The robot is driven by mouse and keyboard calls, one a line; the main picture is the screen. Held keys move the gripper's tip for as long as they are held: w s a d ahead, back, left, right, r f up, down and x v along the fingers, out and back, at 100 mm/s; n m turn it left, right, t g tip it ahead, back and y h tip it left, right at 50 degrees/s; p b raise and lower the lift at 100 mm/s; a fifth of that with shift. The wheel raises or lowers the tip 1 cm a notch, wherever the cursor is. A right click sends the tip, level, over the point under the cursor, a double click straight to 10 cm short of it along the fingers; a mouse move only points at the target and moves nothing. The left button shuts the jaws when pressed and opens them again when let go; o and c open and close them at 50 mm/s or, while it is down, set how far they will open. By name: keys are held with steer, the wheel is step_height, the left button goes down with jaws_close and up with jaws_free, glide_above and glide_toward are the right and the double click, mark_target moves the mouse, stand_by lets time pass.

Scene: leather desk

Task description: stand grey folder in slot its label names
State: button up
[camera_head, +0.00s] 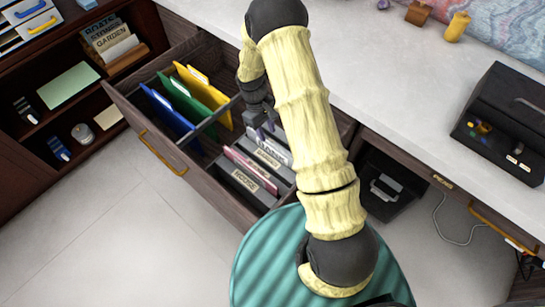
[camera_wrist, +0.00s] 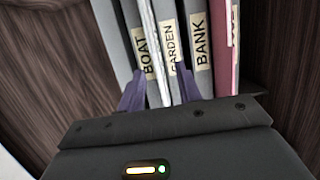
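My gripper (camera_wrist: 160,92) reaches down into the open drawer (camera_head: 185,165). In the wrist view its two purple fingers stand on either side of a thin grey piece labelled GARDEN (camera_wrist: 170,40) and a white-edged, paper-like sheet (camera_wrist: 152,50) beside it. I cannot tell whether they are clamped. Grey pieces labelled BOAT (camera_wrist: 137,50) and BANK (camera_wrist: 200,45) flank it, left and right. Which grey piece is the folder and which are dividers is unclear. A pink folder (camera_wrist: 223,40) is right of BANK. In the head view my arm partly hides the row of labelled slots (camera_head: 240,182).
Blue (camera_head: 168,112), green (camera_head: 190,103) and yellow (camera_head: 205,95) folders stand in the drawer's left part, past a divider bar. A black box (camera_head: 505,120) sits on the desk at right. Shelves (camera_head: 75,85) are at left.

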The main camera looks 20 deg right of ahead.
mark_target(272, 143)
steer(key=x, duration=0.5)
steer(key=shift+d, duration=0.15)
steer(key=shift+r, duration=0.1)
steer(key=x, duration=0.5)
steer(key=shift+w+d+b, duration=0.1)
steer(key=shift+w+b, duration=0.15)
steer(key=shift+b, duration=0.1)
steer(key=shift+c, duration=0.2)
jaws_close()
